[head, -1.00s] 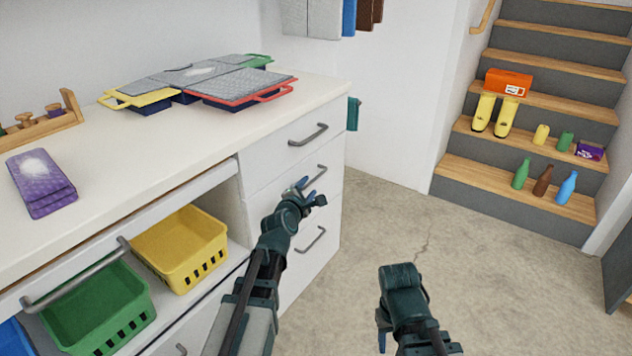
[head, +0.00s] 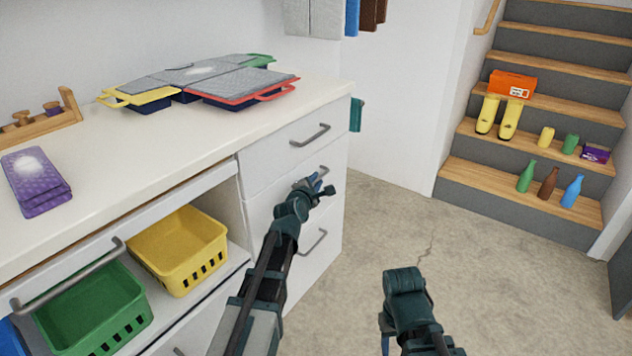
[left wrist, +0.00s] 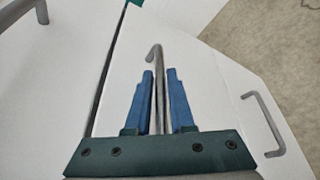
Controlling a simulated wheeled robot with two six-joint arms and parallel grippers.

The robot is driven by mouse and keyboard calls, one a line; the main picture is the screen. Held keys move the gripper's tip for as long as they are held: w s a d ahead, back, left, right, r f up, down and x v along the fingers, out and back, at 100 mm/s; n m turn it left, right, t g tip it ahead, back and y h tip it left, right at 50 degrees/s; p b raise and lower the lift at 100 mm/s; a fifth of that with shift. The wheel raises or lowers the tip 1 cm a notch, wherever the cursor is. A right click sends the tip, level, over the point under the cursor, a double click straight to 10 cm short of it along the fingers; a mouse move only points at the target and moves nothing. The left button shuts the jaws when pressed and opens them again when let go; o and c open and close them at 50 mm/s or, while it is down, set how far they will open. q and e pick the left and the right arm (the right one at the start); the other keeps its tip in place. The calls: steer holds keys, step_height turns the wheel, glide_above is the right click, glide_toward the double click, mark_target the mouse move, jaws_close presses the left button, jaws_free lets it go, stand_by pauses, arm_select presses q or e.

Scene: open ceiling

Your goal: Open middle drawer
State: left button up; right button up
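The white middle drawer (head: 338,163) sits in the cabinet stack between the top drawer and the bottom drawer, its front level with theirs. My left gripper (head: 313,182) is at its grey bar handle, which it partly hides in the head view. In the left wrist view, the handle (left wrist: 157,60) passes between the two blue fingers of my left gripper (left wrist: 160,85). The fingers stand apart, with narrow gaps beside the bar. My right gripper (head: 386,335) hangs low over the floor; its fingers are mostly hidden.
The top drawer handle (head: 310,136) and bottom drawer handle (head: 315,241) lie above and below. An open shelf holds a yellow basket (head: 180,250) and a green basket (head: 95,315). Concrete floor (head: 390,230) is clear toward the wooden stairs (head: 480,180).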

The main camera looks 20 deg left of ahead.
arm_select(q)
jaws_close()
stand_by(1.1)
